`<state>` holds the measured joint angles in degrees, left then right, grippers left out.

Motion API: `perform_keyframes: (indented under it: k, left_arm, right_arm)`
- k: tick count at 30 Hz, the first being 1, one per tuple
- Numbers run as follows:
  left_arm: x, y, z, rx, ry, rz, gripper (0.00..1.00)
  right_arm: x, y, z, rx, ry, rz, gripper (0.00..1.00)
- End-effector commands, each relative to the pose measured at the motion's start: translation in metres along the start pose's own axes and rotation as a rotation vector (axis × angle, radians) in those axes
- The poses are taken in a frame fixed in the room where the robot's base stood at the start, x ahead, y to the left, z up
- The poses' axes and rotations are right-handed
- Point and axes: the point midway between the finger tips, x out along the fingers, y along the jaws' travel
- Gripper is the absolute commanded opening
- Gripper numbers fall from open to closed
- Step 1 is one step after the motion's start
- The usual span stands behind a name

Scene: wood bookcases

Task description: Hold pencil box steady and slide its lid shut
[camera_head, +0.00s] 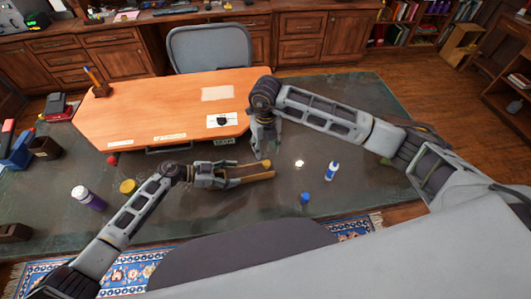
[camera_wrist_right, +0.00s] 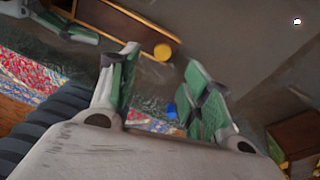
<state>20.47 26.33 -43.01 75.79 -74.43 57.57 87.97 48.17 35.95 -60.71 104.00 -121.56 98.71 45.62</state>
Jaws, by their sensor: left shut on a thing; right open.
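The wooden pencil box (camera_head: 262,175) lies on the dark desk in the head view. Its left end is in my left gripper (camera_head: 222,177), which is shut on it. In the right wrist view the box (camera_wrist_right: 125,22) shows at the top, brown with a lighter edge, with a round yellow piece (camera_wrist_right: 163,51) by its end. How far the lid is open is too small to tell. My right gripper (camera_head: 263,150) is open and empty, pointing down just above the box's right part in the head view. Its two green-padded fingers are apart in the right wrist view (camera_wrist_right: 160,75).
A blue-white bottle (camera_head: 332,171) and a blue item (camera_head: 305,198) stand to the right on the desk. A purple bottle (camera_head: 90,199) and a yellow round item (camera_head: 128,187) are at left. An orange board (camera_head: 160,105) lies behind.

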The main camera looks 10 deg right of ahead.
Motion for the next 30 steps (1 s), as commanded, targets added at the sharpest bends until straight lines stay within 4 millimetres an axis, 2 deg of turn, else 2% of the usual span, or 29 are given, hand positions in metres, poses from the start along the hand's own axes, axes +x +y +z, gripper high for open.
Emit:
perform_keyframes:
  k: [3, 9, 23, 24, 30]
  left_arm:
    - [0.0, 0.0, 0.0, 0.0, 0.0, -0.001, 0.27]
    - [0.0, 0.0, 0.0, 0.0, 0.0, -0.001, 0.27]
    - [0.0, 0.0, 0.0, 0.0, 0.0, 0.0, 0.27]
    - [0.0, 0.0, 0.0, 0.0, 0.0, 0.0, 0.65]
    - [0.0, 0.0, 0.0, 0.0, 0.0, 0.0, 0.88]
  right_arm:
    - [-0.015, 0.0, 0.001, 0.0, -0.002, -0.001, 0.48]
    - [-0.029, 0.0, 0.0, 0.0, -0.001, 0.0, 0.48]
    - [-0.03, 0.0, 0.0, 0.0, 0.0, 0.0, 0.48]
    - [-0.03, 0.0, 0.0, 0.0, 0.0, 0.0, 0.48]
    - [-0.03, 0.0, 0.0, 0.0, 0.0, 0.0, 0.48]
